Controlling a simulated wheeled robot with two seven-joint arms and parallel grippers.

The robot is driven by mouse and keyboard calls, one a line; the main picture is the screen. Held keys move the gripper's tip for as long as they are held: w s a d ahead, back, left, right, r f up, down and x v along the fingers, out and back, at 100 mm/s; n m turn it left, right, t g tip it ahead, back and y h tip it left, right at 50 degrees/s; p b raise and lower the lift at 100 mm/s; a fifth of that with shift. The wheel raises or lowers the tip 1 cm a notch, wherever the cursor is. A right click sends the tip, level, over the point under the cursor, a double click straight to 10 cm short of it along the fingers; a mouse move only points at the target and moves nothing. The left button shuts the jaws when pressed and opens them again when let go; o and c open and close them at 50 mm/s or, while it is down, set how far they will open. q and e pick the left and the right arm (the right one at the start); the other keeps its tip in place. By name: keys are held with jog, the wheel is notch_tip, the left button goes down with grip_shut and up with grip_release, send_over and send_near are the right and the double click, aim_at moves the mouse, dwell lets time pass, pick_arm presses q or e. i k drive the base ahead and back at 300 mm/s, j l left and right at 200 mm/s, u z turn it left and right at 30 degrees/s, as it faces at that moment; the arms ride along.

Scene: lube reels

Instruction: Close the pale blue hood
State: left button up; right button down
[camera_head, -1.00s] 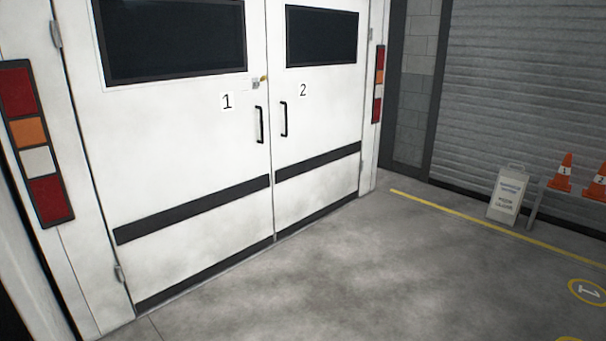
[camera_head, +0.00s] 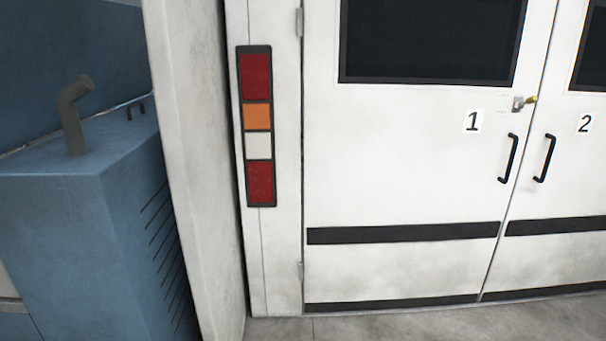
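A blue machine cabinet (camera_head: 75,215) stands at the left edge, with slotted vents on its right side and a dark bent pipe (camera_head: 73,115) rising from its top. Behind the pipe is a darker blue panel (camera_head: 70,55), slanting up at the back; I cannot tell whether it is the pale blue hood. Neither of my grippers is in view.
White double doors marked 1 (camera_head: 400,160) and 2 (camera_head: 560,175) are shut, with black handles. A lamp strip (camera_head: 257,130) is on the white frame left of them. A white wall edge (camera_head: 195,170) separates the cabinet from the doors. Grey floor (camera_head: 400,322) shows along the bottom.

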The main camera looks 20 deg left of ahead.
aim_at(45, 44)
jog(key=i+u, duration=0.2)
jog(key=u, duration=0.2)
jog(key=i+u, duration=0.2)
jog(key=u, duration=0.2)
jog(key=i+l+u, duration=0.1)
jog(key=i+u, duration=0.15)
jog(key=u, duration=0.15)
jog(key=i+l+u, duration=0.1)
jog(key=u, duration=0.3)
jog(key=i+l+u, duration=0.5)
